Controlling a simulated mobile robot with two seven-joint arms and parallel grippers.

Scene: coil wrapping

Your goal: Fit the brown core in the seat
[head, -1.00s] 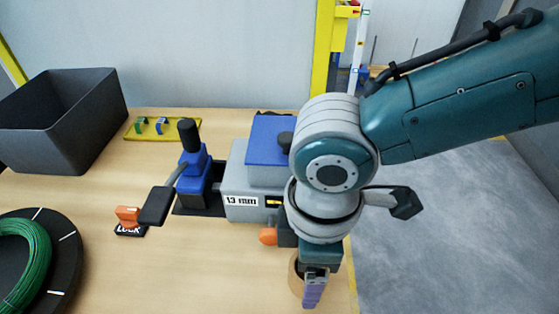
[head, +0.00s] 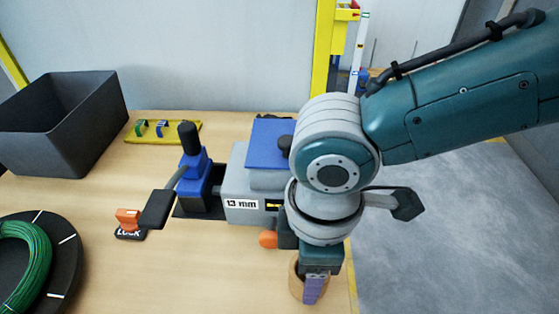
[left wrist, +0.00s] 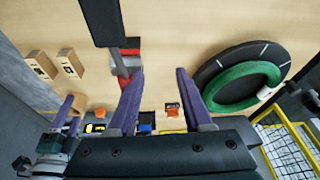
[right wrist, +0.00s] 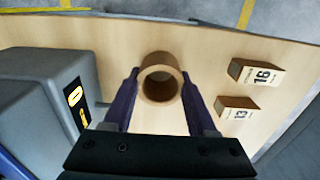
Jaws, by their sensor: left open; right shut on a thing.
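The brown core (head: 296,280), a short hollow cylinder, is at the lower middle of the head view, right of the machine. My right gripper (head: 312,290) is shut on it, with its purple fingers either side of the core (right wrist: 160,84) in the right wrist view. The core's bore faces that camera. The grey and blue machine (head: 236,180) carries a "13 mm" label. I cannot clearly make out the seat; my right arm hides part of the machine's right end. My left gripper (left wrist: 158,98) is open and empty above the table in the left wrist view.
Wooden blocks marked 16 (right wrist: 256,74) and 13 (right wrist: 238,114) stand near the table edge. A dark lever pad (head: 157,207), an orange LOCK piece (head: 129,220), a green coil on a black disc (head: 66,236), and a dark bin (head: 50,128) are on the left.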

